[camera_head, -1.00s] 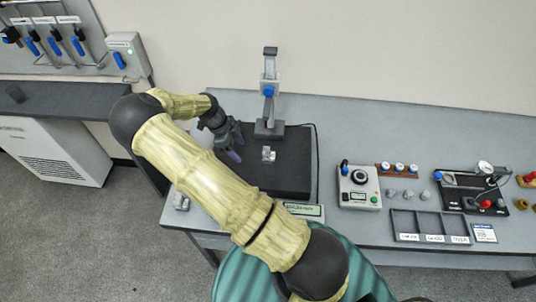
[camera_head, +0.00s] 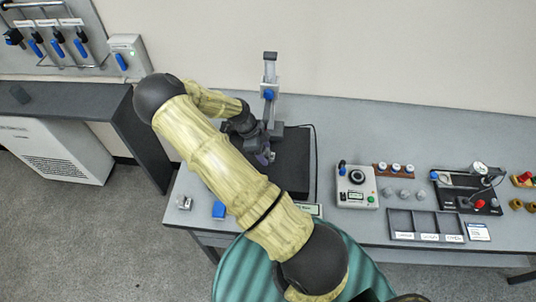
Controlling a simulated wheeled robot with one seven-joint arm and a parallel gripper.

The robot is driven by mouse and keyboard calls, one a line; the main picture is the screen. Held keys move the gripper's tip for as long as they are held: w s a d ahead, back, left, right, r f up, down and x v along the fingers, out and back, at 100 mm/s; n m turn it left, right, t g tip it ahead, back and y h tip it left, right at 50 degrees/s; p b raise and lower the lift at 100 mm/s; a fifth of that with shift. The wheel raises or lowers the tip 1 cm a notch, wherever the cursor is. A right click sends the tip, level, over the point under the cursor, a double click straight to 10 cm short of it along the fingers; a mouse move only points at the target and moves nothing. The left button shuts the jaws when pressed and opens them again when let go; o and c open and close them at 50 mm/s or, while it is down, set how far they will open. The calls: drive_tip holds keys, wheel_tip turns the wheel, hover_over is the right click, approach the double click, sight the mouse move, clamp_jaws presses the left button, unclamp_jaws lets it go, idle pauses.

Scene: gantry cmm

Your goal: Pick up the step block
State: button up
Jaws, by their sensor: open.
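My gripper (camera_head: 267,156) is open over the black plate (camera_head: 293,165), in front of the height gauge stand (camera_head: 270,92). The small silver block that stood on the plate is now hidden behind my gripper and wrist, so I cannot tell whether the fingers are around it or above it. It looks like the step block. Another small grey metal piece (camera_head: 184,202) lies at the table's front left, apart from my gripper.
A blue block (camera_head: 219,210) lies on the table left of my forearm. Right of the plate stand a grey dial box (camera_head: 357,187), a red-brown rack (camera_head: 393,169), a compartment tray (camera_head: 427,216) and a dial-gauge fixture (camera_head: 467,197). The table's back strip is clear.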

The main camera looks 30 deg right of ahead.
drive_tip(key=shift+s+d+p, duration=0.3)
drive_tip(key=shift+s+d, duration=0.1)
drive_tip(key=shift+d, duration=0.15)
drive_tip(key=shift+f, duration=0.6)
drive_tip(key=c, duration=1.2)
drive_tip(key=shift+r+p, duration=0.45)
drive_tip(key=shift+r, duration=0.05)
drive_tip(key=shift+c, duration=0.2)
drive_tip(key=w+a+b, duration=0.4)
drive_tip(key=w+a, duration=0.5)
drive_tip(key=a, duration=0.4)
drive_tip(key=w+a+b, duration=0.5)
drive_tip(key=w+a, duration=0.4)
drive_tip(key=a, duration=0.4)
drive_tip(key=shift+a+f, duration=0.15)
drive_tip(key=shift+a, duration=0.1)
